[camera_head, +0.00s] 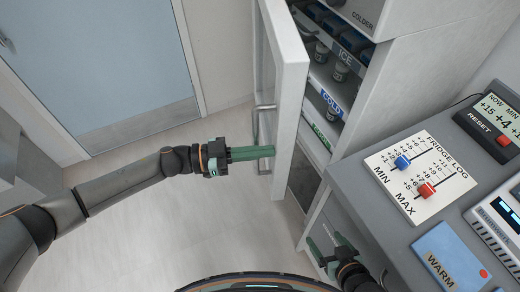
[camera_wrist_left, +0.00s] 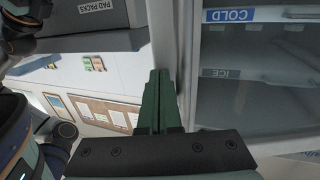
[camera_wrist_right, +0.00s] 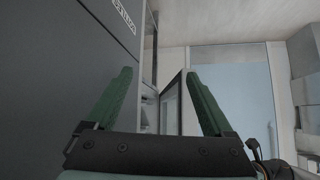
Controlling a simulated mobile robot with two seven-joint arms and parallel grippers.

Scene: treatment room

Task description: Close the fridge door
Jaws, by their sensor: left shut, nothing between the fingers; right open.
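The fridge door (camera_head: 287,90) stands open in the head view, a light grey panel with a metal bar handle on its left side. The fridge interior (camera_head: 335,75) shows labelled shelves with jars and blue packs. My left gripper (camera_head: 272,152) is shut and empty, its fingers at the door's lower part near the handle; I cannot tell whether they touch it. In the left wrist view the closed fingers (camera_wrist_left: 158,85) point at the door edge, beside the shelves marked COLD and ICE. My right gripper (camera_head: 322,245) is open and empty, low beside the counter; its fingers also show in the right wrist view (camera_wrist_right: 160,95).
A grey counter (camera_head: 375,205) at the right carries a fridge log board (camera_head: 420,176), a blue WARM card (camera_head: 451,262) and a display unit (camera_head: 494,122). A blue room door (camera_head: 95,60) is at the back left. The floor (camera_head: 150,230) left of the fridge is clear.

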